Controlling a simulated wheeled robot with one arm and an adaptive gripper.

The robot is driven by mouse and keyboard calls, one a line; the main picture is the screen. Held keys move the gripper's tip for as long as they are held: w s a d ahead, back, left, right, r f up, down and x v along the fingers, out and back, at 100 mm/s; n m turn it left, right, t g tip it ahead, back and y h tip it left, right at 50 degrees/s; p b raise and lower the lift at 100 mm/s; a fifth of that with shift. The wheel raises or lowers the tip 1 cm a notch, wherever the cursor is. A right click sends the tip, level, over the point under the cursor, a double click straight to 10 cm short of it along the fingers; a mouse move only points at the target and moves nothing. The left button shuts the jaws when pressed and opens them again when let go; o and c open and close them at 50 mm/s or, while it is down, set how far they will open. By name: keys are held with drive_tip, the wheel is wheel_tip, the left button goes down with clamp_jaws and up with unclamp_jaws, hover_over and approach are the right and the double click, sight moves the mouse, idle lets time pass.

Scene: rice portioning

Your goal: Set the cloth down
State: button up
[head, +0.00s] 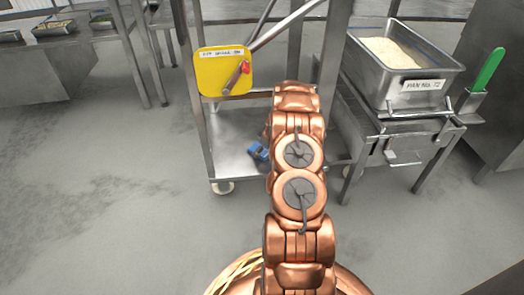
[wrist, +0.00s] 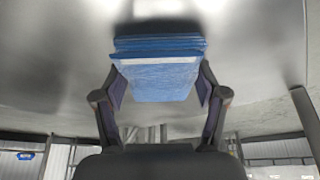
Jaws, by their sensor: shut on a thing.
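The blue folded cloth (wrist: 157,78) fills the space between the two fingers of my gripper (wrist: 160,92) in the wrist view. My gripper is shut on it, one finger at each side. The cloth is a flat stack of layers, with a paler edge strip. A grey metal surface lies close beyond it; I cannot tell whether the cloth touches it. In the head view a bit of the blue cloth (head: 257,150) shows left of my arm, over the lower shelf (head: 232,168) of a steel trolley. My arm hides the gripper there.
At right are a steel pan of rice (head: 410,85) and a green-handled tool (head: 487,70). Trolley posts stand near my arm. The floor at left is clear.

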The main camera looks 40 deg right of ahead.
drive_tip(key=o, duration=1.1)
drive_tip(key=p+v, duration=0.4)
drive_tip(key=v, duration=0.8)
drive_tip(key=shift+r, duration=0.15)
